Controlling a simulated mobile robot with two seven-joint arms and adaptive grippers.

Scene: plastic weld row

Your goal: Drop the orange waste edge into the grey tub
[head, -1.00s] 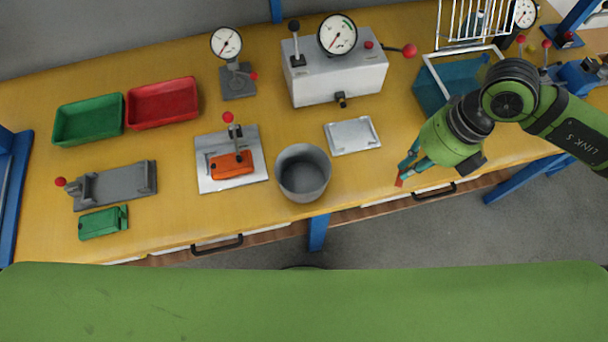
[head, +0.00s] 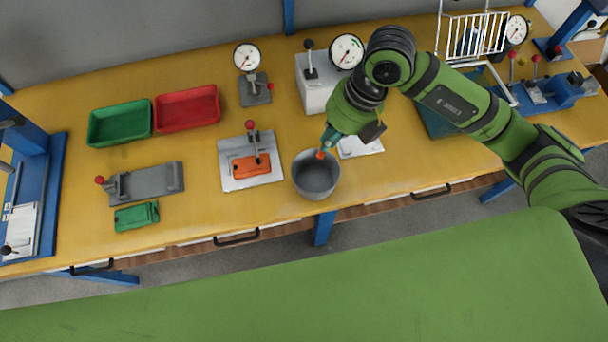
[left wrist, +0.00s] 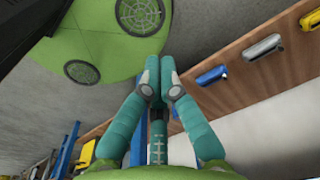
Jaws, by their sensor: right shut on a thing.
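The grey tub (head: 304,186) stands on the table near its front edge, open at the top. My right gripper (head: 324,149) is over the tub's back rim, fingers pointing down. It is shut on the small orange waste edge (head: 320,154), which shows as a bit of orange at the fingertips. Most of the piece is hidden by the fingers or too small to make out. My left gripper (left wrist: 158,73) shows only in the left wrist view. Its teal fingertips are together with nothing seen between them, away from the tabletop.
Left of the tub is a metal plate fixture (head: 234,181) with an orange part (head: 246,166) and a red-knobbed lever. A white plate (head: 362,147) lies right of the tub. Green (head: 120,122) and red (head: 187,107) trays are at the back left. A gauge machine (head: 314,92) stands behind.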

